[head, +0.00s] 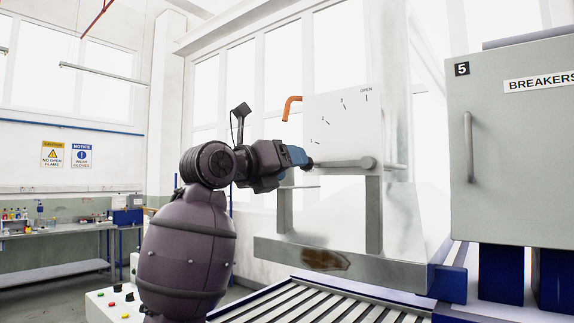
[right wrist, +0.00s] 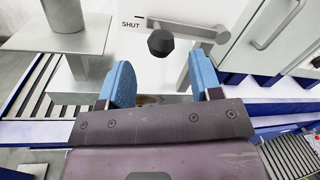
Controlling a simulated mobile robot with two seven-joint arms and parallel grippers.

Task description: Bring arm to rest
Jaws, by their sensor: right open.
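My right gripper (head: 298,160) is at the left end of a grey lever (head: 340,163) on a white panel (head: 345,125) marked 1, 2, 3 and OPEN. The lever lies about level, its round pivot at the right. In the right wrist view my right gripper (right wrist: 163,82) is open, its two blue fingers apart with nothing between them. The lever's black knob (right wrist: 161,42) is just beyond the fingertips, beside the word SHUT, and looks clear of them. My left gripper is not in view.
An orange bent pipe (head: 291,105) sticks out left of the panel. A grey breaker cabinet (head: 515,150) with a handle stands at the right. A roller conveyor (head: 320,302) runs below. A button box (head: 112,302) is at lower left, and a workbench (head: 60,235) stands far left.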

